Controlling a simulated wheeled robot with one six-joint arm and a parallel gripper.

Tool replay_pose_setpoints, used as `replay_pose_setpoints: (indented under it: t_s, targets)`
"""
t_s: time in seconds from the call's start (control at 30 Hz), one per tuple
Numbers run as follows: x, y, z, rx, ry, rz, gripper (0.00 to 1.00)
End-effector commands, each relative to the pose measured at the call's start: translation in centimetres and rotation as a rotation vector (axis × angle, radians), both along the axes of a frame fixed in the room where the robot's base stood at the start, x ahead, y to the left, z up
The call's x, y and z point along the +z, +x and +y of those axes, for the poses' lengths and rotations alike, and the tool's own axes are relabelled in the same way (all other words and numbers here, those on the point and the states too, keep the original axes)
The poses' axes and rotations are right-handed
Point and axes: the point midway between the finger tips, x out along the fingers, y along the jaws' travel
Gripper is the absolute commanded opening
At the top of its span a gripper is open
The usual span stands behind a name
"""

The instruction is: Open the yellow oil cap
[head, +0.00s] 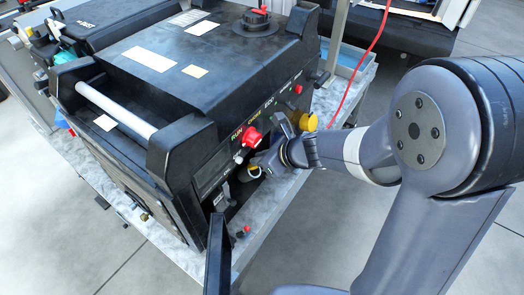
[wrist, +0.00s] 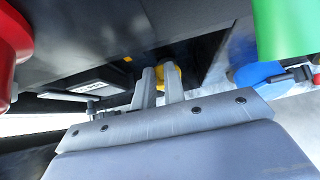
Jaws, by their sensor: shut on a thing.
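The yellow oil cap (wrist: 168,74) shows as a small patch at my fingertips in the wrist view, partly hidden by the fingers. My gripper (wrist: 158,78) is shut on it, with a finger on each side. In the head view my gripper (head: 258,167) reaches in from the right to the low front of the black machine. A small yellowish part (head: 252,171) shows at its tip there, mostly covered. Whether the cap has turned or come loose cannot be told.
The black machine (head: 160,60) stands on a grey marbled cart top (head: 275,205). A red knob (head: 251,137) and a larger yellow knob (head: 308,122) stick out above my gripper. In the wrist view, green (wrist: 285,25) and blue (wrist: 258,72) parts are close at right. A red cable (head: 368,60) hangs behind.

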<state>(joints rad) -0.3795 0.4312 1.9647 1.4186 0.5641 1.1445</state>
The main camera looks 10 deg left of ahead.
Motion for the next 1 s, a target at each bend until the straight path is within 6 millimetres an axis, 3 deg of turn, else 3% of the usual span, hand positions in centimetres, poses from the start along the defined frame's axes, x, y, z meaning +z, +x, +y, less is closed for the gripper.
replay_pose_setpoints:
  t_s: [0.37, 0.4, 0.67, 1.0]
  targets:
    - [-0.05, 0.01, 0.05, 0.001, -0.010, 0.002, 0.00]
    - [-0.04, 0.01, 0.04, 0.001, -0.010, 0.003, 0.12]
    - [0.00, 0.02, 0.05, 0.001, -0.009, 0.003, 0.33]
    - [0.53, -0.07, -0.36, -0.001, -0.007, 0.001, 0.33]
